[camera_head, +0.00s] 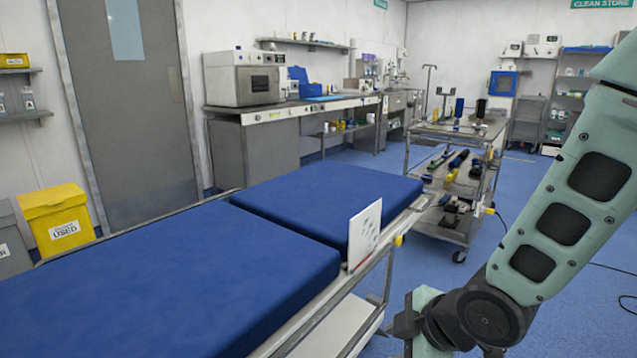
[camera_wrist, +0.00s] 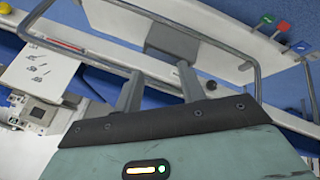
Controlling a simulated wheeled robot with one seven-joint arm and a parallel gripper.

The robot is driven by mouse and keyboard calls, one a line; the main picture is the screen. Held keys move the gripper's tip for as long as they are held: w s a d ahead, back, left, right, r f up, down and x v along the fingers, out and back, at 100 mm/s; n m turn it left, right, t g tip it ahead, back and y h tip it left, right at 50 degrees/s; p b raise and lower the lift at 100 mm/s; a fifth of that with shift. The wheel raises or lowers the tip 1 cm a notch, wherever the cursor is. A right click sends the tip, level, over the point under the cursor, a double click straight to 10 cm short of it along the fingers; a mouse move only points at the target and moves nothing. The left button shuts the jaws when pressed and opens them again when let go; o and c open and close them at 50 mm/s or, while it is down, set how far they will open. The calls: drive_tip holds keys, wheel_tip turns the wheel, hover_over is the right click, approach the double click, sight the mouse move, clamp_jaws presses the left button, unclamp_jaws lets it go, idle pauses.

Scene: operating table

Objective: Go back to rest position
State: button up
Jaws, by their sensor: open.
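My gripper (camera_wrist: 159,72) shows in the wrist view with its two grey fingers spread apart and nothing between them. Beyond the fingers are the metal side rail and pale lower parts of the operating table. In the head view my arm comes down along the right side, beside the operating table (camera_head: 190,262) with its blue pads. My fingers cannot be made out in the head view. A white card with printed drawings (camera_head: 364,234) stands at the table's near right edge. The card also shows at the left of the wrist view (camera_wrist: 38,72).
A yellow bin (camera_head: 57,215) is at the left by the door. A counter (camera_head: 300,105) runs along the back wall. Blue floor (camera_head: 525,190) is open between trolley and arm; a black cable lies at right.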

drive_tip(key=s+d+r+m+g+h, duration=0.1)
drive_tip(key=s+r+m+g+h, duration=0.25)
drive_tip(key=s, duration=0.55)
drive_tip(key=s+d+r+m+g, duration=0.1)
drive_tip(key=s+r+m+g, duration=0.1)
drive_tip(key=s+r+m, duration=0.55)
wheel_tip(320, 180, up, 13)
drive_tip(key=n+p, duration=0.2)
drive_tip(key=p, duration=1.4)
drive_tip(key=shift+s, duration=0.3)
